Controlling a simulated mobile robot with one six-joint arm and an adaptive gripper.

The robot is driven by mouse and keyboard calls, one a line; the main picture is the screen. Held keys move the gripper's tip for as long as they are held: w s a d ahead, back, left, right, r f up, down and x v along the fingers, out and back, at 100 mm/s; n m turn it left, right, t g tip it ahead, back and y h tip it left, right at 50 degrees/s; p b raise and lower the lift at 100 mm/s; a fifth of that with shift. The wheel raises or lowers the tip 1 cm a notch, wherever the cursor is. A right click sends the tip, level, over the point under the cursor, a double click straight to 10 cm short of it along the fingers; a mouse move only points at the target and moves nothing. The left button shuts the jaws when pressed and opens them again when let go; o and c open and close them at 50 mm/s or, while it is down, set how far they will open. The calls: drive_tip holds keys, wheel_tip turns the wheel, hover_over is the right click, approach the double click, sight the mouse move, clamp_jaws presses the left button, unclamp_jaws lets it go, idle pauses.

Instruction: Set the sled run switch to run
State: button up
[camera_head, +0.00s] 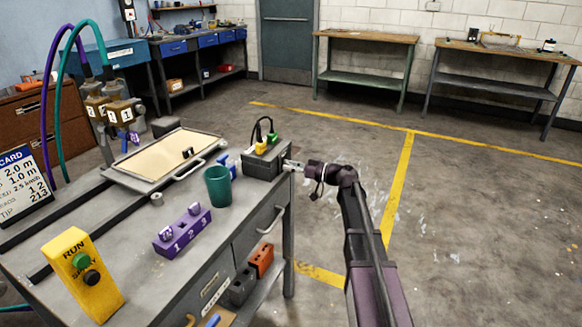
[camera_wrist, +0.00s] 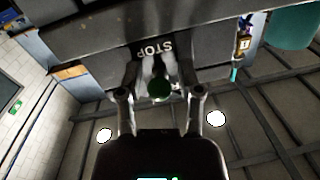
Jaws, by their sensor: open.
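A dark grey box (camera_head: 262,163) stands at the right end of the workbench, and my gripper (camera_head: 294,165) is at its right side. In the wrist view, a dark face carries an upside-down STOP label (camera_wrist: 153,48). Below it, a pale lever-like part with a dark green round end (camera_wrist: 159,89) sits between the two fingers of my gripper (camera_wrist: 160,78). The fingers are open on either side of it; I cannot tell whether they touch it. The other label is mostly hidden, so the switch position is unclear.
On the workbench are a green cup (camera_head: 218,187), a purple numbered block (camera_head: 182,232), a yellow RUN/SPRAY button box (camera_head: 82,275) and a shallow tan tray (camera_head: 165,157). Yellow and green pieces with a black cable sit on the grey box. The floor at right is clear.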

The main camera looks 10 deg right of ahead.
clamp_jaws()
